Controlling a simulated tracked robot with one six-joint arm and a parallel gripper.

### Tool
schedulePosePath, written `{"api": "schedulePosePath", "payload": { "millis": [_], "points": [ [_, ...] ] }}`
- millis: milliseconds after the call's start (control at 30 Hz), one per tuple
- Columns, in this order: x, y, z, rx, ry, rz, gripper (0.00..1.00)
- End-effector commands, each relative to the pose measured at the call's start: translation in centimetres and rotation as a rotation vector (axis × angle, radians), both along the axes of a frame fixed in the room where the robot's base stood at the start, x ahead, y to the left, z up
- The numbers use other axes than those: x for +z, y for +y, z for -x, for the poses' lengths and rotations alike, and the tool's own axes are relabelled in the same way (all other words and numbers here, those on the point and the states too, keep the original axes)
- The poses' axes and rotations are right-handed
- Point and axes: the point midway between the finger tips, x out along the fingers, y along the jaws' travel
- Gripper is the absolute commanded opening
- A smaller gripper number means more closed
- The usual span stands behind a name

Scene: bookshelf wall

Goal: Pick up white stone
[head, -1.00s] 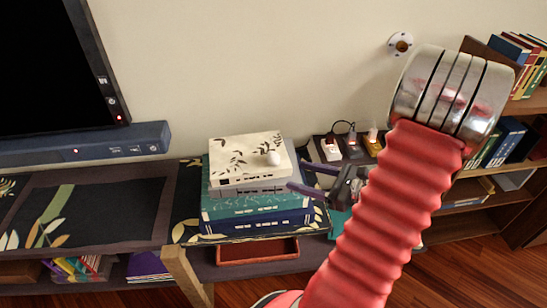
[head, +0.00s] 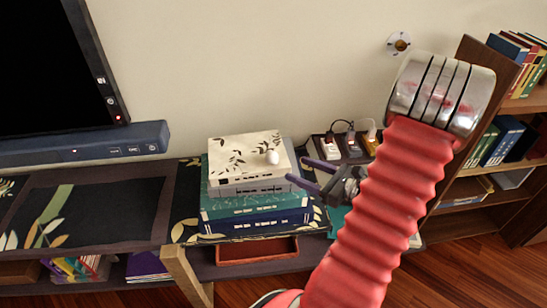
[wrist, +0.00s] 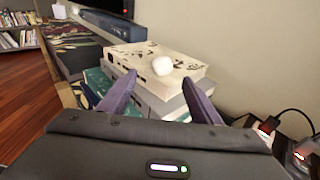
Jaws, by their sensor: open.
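The white stone (head: 273,157) is small and round and sits on top of a stack of books, near the right edge of the cream top book (head: 243,151). It also shows in the wrist view (wrist: 162,65), beyond and between my fingertips. My gripper (head: 298,171) is open and empty, just to the right of the stack and a little to the right of the stone. Its two purple fingers point at the stack in the wrist view (wrist: 158,95). A gap separates the fingers from the stone.
Below the cream book lie grey, teal and blue books (head: 255,221) on a dark cabinet. A power strip with plugs (head: 350,144) stands behind my gripper. A soundbar (head: 85,145) and screen (head: 50,65) are at left. A bookshelf (head: 500,140) stands at right.

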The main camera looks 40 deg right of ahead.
Motion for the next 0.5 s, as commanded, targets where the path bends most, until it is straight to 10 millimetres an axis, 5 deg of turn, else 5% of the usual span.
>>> {"api": "schedulePosePath", "payload": {
  "millis": [300, 500],
  "points": [
    [-0.6, 0.8, -3.7, 0.003, 0.0, 0.0, 0.58],
    [-0.7, 0.8, -4.3, -0.001, 0.0, -0.001, 0.58]
  ]
}}
